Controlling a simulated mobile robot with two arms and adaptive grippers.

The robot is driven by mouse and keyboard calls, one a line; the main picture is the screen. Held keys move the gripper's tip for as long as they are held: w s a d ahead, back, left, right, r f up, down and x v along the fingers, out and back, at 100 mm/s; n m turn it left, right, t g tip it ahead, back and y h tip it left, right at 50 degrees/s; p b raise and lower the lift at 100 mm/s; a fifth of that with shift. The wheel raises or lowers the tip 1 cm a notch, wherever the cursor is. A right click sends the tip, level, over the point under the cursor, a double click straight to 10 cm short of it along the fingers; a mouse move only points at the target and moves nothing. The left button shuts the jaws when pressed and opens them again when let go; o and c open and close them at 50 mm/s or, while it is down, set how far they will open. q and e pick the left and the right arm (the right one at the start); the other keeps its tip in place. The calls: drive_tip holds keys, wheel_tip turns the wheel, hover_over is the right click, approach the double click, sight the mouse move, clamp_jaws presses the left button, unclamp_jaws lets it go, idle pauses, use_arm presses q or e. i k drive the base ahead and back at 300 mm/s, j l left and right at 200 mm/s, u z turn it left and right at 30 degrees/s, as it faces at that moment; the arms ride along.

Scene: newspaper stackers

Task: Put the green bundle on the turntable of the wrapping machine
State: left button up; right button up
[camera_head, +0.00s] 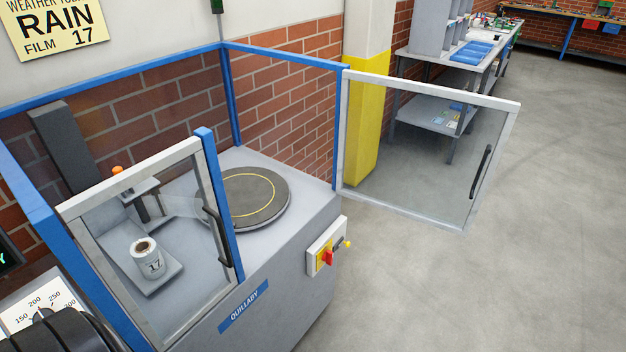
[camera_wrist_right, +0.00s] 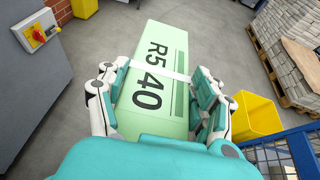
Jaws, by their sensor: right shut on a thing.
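The green bundle (camera_wrist_right: 160,45) is a long pale-green block marked "R5 40" with a white strap around it. In the right wrist view my right gripper (camera_wrist_right: 158,88) is shut on it, with fingers along both long sides. The bundle is not in the head view. The turntable (camera_head: 272,190) is a round dark disc with a yellow ring, and its top is empty. It sits on the grey deck of the wrapping machine (camera_head: 300,222), inside a blue frame. My left gripper is in neither view.
A clear framed door (camera_head: 420,150) stands swung out on the machine's right. Another clear panel with a handle (camera_head: 130,230) covers the left front. A control box (camera_head: 327,245) juts from the machine's front. A yellow bin (camera_wrist_right: 254,115) and a loaded pallet (camera_wrist_right: 285,45) are at right in the wrist view.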

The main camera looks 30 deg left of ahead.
sight(241, 193)
drive_tip(key=i+l+u, duration=0.1)
drive_tip(key=i+u, duration=0.2)
drive_tip(key=i, duration=0.2)
drive_tip(key=i+l+u, duration=0.3)
drive_tip(key=i, duration=0.2)
drive_tip(key=i+j+u, duration=0.1)
drive_tip(key=u, duration=0.3)
drive_tip(key=i+j+u, duration=0.1)
drive_tip(key=u, duration=0.3)
drive_tip(key=i+u, duration=0.2)
drive_tip(key=u, duration=0.2)
drive_tip(key=i+u, duration=0.1)
drive_tip(key=u, duration=0.3)
drive_tip(key=i+u, duration=0.3)
